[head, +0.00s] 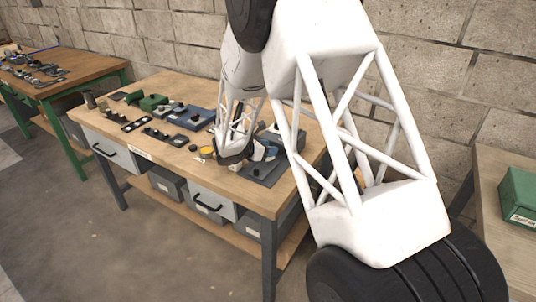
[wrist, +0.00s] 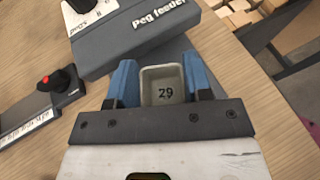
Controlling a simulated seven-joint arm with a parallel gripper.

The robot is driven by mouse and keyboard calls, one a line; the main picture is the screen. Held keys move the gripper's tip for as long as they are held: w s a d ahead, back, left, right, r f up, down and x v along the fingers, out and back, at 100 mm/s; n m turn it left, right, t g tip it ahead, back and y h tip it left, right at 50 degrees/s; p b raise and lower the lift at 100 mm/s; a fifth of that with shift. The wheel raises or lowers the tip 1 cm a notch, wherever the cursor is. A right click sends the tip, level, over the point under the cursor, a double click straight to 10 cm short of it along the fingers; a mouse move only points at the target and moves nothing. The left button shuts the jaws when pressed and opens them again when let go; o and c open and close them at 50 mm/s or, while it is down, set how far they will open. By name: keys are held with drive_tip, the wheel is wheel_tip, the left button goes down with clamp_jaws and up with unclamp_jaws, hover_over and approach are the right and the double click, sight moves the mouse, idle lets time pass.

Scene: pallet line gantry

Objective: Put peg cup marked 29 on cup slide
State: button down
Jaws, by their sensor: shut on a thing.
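The peg cup marked 29 (wrist: 165,80) is a small grey-beige cup with a dark 29 on it. In the wrist view it sits between the two blue fingers of my gripper (wrist: 163,80), which is shut on it. Behind it is a dark grey block labelled Peg feeder (wrist: 110,50). In the head view my gripper (head: 265,153) is over the right end of the wooden bench, near a dark plate (head: 266,172). The cup cannot be made out there. I cannot tell which part is the cup slide, or whether the cup touches a surface.
The bench (head: 160,84) holds a blue unit (head: 195,118), green blocks (head: 152,102) and small dark fixtures to the left of my gripper. In the wrist view a grey device with a red button (wrist: 47,79) lies at left, and wooden blocks (wrist: 240,13) at upper right.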

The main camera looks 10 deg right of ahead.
drive_tip(key=shift+f, duration=1.3)
drive_tip(key=shift+f, duration=0.1)
drive_tip(key=c, duration=0.5)
unclamp_jaws()
drive_tip(key=shift+c, duration=0.2)
drive_tip(key=v, duration=1.2)
drive_tip(key=shift+r, duration=0.2)
